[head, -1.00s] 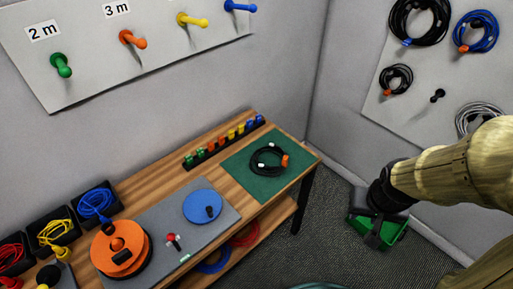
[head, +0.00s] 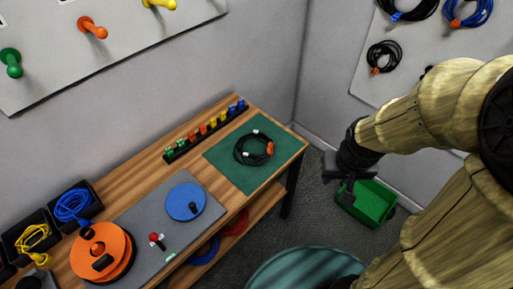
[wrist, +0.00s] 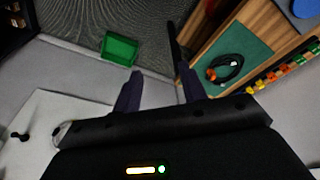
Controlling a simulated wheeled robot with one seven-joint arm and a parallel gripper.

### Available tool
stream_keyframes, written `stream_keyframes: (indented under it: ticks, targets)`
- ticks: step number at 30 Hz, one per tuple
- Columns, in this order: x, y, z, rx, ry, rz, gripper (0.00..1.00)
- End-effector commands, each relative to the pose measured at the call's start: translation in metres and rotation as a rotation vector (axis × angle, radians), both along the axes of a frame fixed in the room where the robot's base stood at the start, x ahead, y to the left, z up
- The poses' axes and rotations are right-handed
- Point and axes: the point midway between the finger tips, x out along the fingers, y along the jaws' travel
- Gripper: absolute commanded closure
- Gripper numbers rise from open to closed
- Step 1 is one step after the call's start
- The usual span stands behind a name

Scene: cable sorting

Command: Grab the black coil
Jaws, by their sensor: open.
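A black coil (head: 240,150) with an orange connector lies on the green mat (head: 230,175) at the right end of the wooden bench. It also shows in the wrist view (wrist: 236,66), to the right of the fingers. My gripper (head: 347,185) is in the air right of the bench, above the floor near the green crate, apart from the coil. In the wrist view its two fingers (wrist: 157,92) are spread with nothing between them. Another black coil (head: 383,56) with an orange connector hangs on the right wall board.
A green crate (head: 366,203) stands on the floor below my gripper. A row of coloured clips (head: 205,130) stands behind the mat. An orange reel (head: 100,252) and a blue disc (head: 186,201) are further left on the bench. A teal round thing (head: 300,270) is at the bottom.

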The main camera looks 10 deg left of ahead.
Motion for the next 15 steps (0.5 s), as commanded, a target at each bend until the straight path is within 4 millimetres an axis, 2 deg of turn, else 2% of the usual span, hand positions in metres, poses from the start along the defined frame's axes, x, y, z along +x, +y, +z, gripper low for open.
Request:
stream_keyframes:
  ticks: [2, 8, 12, 15]
  targets:
    - [0.001, 0.004, -0.021, -0.037, 0.038, 0.077, 0.58]
    - [0.007, -0.001, -0.084, -0.235, 0.187, 0.384, 0.58]
    - [0.020, -0.009, -0.124, -0.435, 0.291, 0.635, 0.58]
    - [0.036, -0.012, -0.146, -0.597, 0.352, 0.809, 0.58]
